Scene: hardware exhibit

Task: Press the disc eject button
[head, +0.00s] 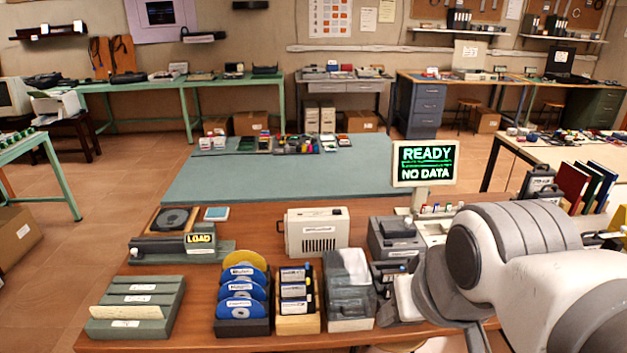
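On the near table, a dark grey unit (160,247) at the left has a round black disc well on top and a small sign reading LOAD (200,240). A beige vented box (317,232) with a handle stands at mid-table. A grey device (396,238) stands to its right, beside a beige console with small coloured controls (437,212). I cannot make out which control is the disc eject button. My arm comes in from the right, over the table's right part, and hides what is behind it. My gripper does not show.
A monitor (423,163) reads READY, NO DATA. Along the front stand a grey file rack (137,308), a rack of blue and yellow discs (243,328), a wooden cartridge holder (298,324) and a grey bin (349,322). The blue-green mat (250,180) behind is mostly clear.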

